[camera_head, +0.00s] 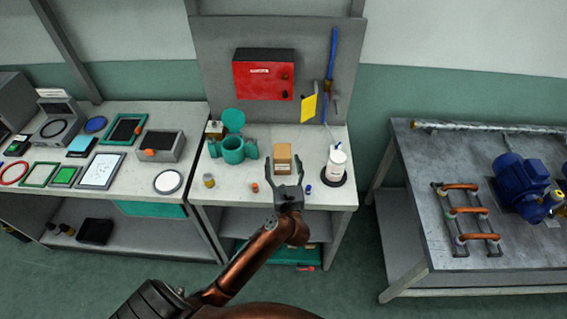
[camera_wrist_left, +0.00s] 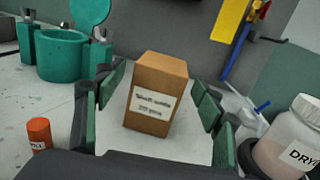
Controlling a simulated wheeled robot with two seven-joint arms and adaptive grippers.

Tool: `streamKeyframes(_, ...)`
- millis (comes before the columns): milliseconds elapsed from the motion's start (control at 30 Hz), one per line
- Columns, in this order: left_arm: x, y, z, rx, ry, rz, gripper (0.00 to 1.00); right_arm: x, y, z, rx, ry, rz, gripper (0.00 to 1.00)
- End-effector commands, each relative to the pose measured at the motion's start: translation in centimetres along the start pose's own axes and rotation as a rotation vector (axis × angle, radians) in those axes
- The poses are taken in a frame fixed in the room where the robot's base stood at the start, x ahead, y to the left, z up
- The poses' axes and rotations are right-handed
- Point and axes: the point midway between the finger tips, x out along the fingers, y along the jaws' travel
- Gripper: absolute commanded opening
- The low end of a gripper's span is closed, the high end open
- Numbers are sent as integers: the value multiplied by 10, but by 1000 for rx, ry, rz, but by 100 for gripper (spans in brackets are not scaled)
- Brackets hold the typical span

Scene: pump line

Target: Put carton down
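The carton (camera_head: 283,152) is a small brown box on the white middle bench. In the left wrist view the carton (camera_wrist_left: 155,85) shows a white printed label and stands between the fingers. My left gripper (camera_head: 287,170) is open at the near side of the carton. In the left wrist view a gap shows between the carton and each finger, so neither finger appears to touch it. The carton seems to rest on the bench top, but its lower edge is close to the gripper body and contact is hard to judge. My right gripper is not in view.
A teal pot (camera_head: 233,150) stands left of the carton, and a white bottle (camera_head: 336,162) on a dark round base stands to the right. An orange-capped vial (camera_wrist_left: 39,135) and a blue one (camera_head: 308,189) are near the gripper. A red box (camera_head: 263,75) hangs behind.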

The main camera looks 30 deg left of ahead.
Motion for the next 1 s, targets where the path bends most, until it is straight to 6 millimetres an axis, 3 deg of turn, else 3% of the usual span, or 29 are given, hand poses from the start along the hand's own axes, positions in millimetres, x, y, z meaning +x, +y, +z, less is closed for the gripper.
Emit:
streamKeyframes(333, 0, 0, 6, 0, -2, -1, 64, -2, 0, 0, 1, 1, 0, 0)
streamKeyframes(467, -19, 0, 3, -1, 4, -2, 64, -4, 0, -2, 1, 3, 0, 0)
streamKeyframes(800, -89, 0, 3, -2, 4, -1, 64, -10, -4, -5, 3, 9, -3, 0)
streamKeyframes(1000, -114, 0, 3, 0, 2, 0, 64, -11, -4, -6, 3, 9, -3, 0)
